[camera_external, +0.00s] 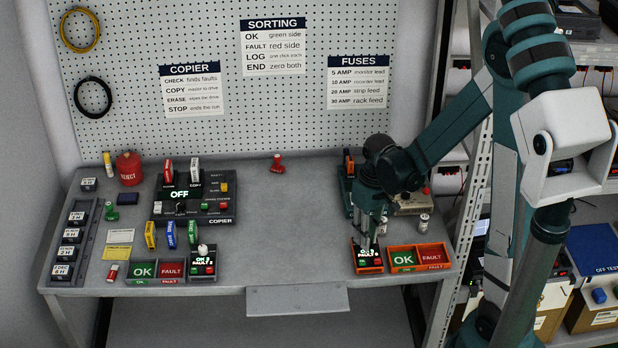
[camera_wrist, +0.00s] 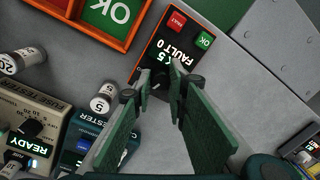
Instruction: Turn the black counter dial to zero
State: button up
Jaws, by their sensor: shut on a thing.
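A counter box (camera_wrist: 180,45) with a red FAULT button, a green OK button and a lit display stands below my gripper. Its display reads FAULT 0, and the OK figure looks like 5, partly cut. It also shows in the external view (camera_external: 367,268) at the front right of the bench. The black dial (camera_wrist: 161,81) is at the box's near end, mostly hidden between my fingertips. My gripper (camera_wrist: 162,80) points down and is shut on the dial; in the external view (camera_external: 370,238) it stands right over the box.
An orange OK/FAULT tray (camera_external: 418,271) sits close to the box's right. Fuse cans (camera_wrist: 103,101) and testers (camera_wrist: 28,135) are near my gripper. The bench between the counters is clear.

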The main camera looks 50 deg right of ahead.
jog(key=shift+m, duration=0.9)
jog(key=o, duration=0.9)
jog(key=shift+r, duration=0.15)
jog(key=shift+s+d+r, duration=0.1)
jog(key=shift+d+r, duration=0.05)
jog(key=shift+r, duration=2.8)
jog(key=shift+s+d+r, duration=0.1)
jog(key=shift+d+r, duration=0.05)
jog(key=shift+r, duration=2.8)
jog(key=shift+a, duration=0.1)
